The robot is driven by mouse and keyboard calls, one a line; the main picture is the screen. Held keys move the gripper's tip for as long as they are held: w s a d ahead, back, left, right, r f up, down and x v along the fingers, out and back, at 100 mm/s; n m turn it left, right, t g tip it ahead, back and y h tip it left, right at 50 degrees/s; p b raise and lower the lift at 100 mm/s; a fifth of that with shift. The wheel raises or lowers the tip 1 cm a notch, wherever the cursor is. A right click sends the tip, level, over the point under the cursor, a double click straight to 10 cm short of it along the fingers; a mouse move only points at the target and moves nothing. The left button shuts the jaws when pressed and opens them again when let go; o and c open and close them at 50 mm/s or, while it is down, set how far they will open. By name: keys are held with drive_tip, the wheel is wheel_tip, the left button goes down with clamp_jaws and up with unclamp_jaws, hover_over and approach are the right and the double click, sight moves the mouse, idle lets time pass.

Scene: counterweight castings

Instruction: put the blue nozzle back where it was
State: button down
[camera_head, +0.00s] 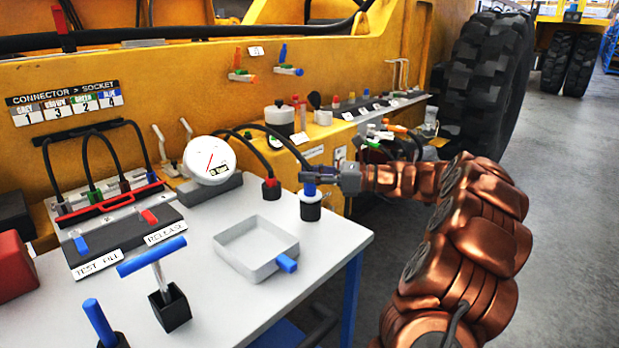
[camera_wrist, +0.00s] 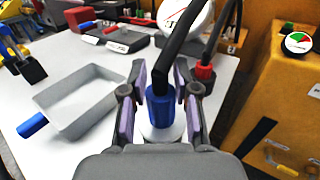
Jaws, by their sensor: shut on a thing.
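The blue nozzle (camera_head: 310,190) is upright at the right rear of the white table, with a black hose rising from its top. It also shows in the wrist view (camera_wrist: 161,108), between the two fingers. My gripper (camera_head: 318,177) is shut on it from the right. A black cup-shaped holder (camera_head: 310,212) stands directly under the nozzle in the head view. The nozzle's lower end meets or enters its top; how deep it sits I cannot tell. In the wrist view a pale round surface (camera_wrist: 176,133) surrounds the nozzle's lower end.
A red nozzle in a dark holder (camera_head: 271,189) stands to the left, by a round gauge (camera_head: 209,160). A grey tray (camera_head: 256,247) with a blue handle lies in front. A blue T-handle tool (camera_head: 152,257) stands front left. The yellow machine (camera_head: 190,85) borders the back.

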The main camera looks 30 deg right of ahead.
drive_tip(key=shift+f, duration=0.4)
drive_tip(key=c, duration=0.9)
unclamp_jaws()
drive_tip(key=shift+f, duration=0.1)
drive_tip(key=shift+o, duration=0.2)
drive_tip(key=shift+s+d+r, duration=0.1)
drive_tip(key=shift+s+r, duration=0.05)
drive_tip(key=shift+r, duration=0.2)
drive_tip(key=v, duration=1.1)
drive_tip(key=shift+s+d+p, duration=0.2)
drive_tip(key=shift+s+p, duration=0.05)
drive_tip(key=shift+p, duration=0.2)
